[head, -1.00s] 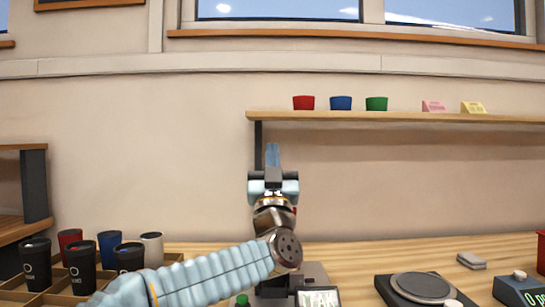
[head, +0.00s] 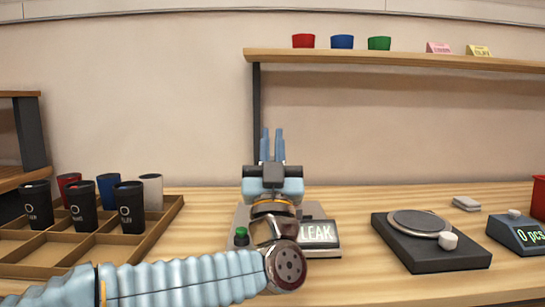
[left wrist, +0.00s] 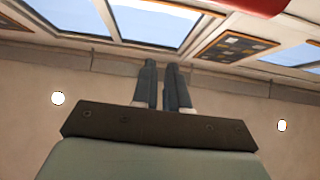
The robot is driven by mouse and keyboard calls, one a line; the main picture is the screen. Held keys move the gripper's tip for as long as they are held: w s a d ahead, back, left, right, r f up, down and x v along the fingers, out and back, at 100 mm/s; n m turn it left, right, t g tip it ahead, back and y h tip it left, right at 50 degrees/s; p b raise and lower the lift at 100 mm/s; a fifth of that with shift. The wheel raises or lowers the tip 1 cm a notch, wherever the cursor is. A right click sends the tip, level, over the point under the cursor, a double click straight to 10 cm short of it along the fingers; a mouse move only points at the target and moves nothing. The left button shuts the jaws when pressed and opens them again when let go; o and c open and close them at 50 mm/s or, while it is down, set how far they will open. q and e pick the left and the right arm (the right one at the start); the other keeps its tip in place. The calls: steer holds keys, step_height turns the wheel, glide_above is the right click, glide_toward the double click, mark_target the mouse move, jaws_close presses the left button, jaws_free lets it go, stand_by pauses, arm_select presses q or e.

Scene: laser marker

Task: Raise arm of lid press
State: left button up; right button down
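A grey machine with a green button (head: 241,234) and a screen reading LEAK (head: 317,234) stands on the wooden table, largely hidden behind my left arm. I cannot make out a lid press arm; the machine's middle is covered. My left gripper (head: 272,146) is upright in front of this machine in the picture, fingers pointing up, slightly apart with nothing between them. In the left wrist view its two dark fingers (left wrist: 161,88) show a narrow gap against the wall and windows. My right gripper is not in view.
A divided wooden tray (head: 140,238) with several tumblers stands at the left. A black device with a round plate (head: 420,222) and a counter reading 0 pcs (head: 528,235) are at the right. A wall shelf (head: 400,59) holds small cups. Bare table lies between the machine and the black device.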

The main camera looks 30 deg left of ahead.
arm_select(q)
steer(key=o, duration=0.5)
steer(key=m+h, duration=0.1)
steer(key=m+t+h, duration=0.1)
steer(key=m+h, duration=0.1)
steer(key=m+h+b, duration=0.1)
steer(key=shift+w+a+r+m+h, duration=0.2)
steer(key=shift+w+a+m+h, duration=0.1)
steer(key=shift+w+m, duration=0.1)
steer(key=shift+c, duration=0.2)
steer(key=shift+o, duration=0.2)
steer(key=m+h, duration=0.4)
steer(key=shift+w+a+r+b, duration=0.15)
steer(key=shift+a+b, duration=0.1)
steer(key=shift+b, duration=0.15)
steer(key=s+a+f+m+g+h+b, duration=0.3)
steer(key=s+f+m+g+h, duration=0.65)
steer(key=m, duration=0.75)
steer(key=shift+t, duration=0.65)
steer(key=x, duration=0.4)
steer(key=r+x, duration=0.1)
steer(key=x, duration=0.7)
steer(key=shift+w+r, duration=0.15)
steer(key=shift+r, duration=0.1)
jaws_close()
